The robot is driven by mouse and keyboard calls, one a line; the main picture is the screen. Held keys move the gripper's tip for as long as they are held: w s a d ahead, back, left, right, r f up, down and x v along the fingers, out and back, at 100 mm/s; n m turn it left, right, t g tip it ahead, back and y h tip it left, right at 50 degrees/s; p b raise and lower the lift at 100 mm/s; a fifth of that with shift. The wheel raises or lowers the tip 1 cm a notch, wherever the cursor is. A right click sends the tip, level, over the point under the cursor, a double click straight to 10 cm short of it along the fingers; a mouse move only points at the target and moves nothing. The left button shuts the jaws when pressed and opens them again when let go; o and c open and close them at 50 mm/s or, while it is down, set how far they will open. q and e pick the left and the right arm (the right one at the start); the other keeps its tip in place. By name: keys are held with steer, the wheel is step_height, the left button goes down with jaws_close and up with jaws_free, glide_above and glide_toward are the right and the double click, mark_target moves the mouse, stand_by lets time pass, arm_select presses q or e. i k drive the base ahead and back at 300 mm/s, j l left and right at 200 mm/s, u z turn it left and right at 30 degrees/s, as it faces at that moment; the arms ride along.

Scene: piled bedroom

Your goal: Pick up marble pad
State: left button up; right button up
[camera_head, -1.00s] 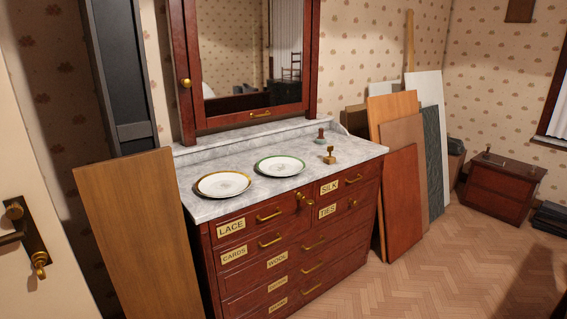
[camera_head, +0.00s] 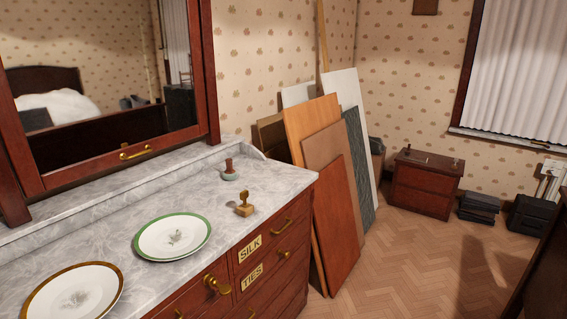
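The grey-white marble top (camera_head: 200,200) of the dresser fills the lower left. Near its back edge stands a small dark red-brown stamp-like piece (camera_head: 229,164) with a pale grey-green round base (camera_head: 230,176). I cannot tell for sure which of these, if any, is the marble pad. Neither of my grippers is in view.
A green-rimmed plate (camera_head: 172,237) and a gold-rimmed plate (camera_head: 72,293) lie on the marble top. Boards (camera_head: 337,225) lean against the wall beyond the dresser. A low red-brown chest (camera_head: 424,184) stands farther back.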

mark_target(229, 175)
steer(key=i+l+z, duration=0.1)
steer(key=i+z, duration=0.2)
steer(key=i, duration=0.2)
steer(key=i+z, duration=0.3)
steer(key=i, duration=0.25)
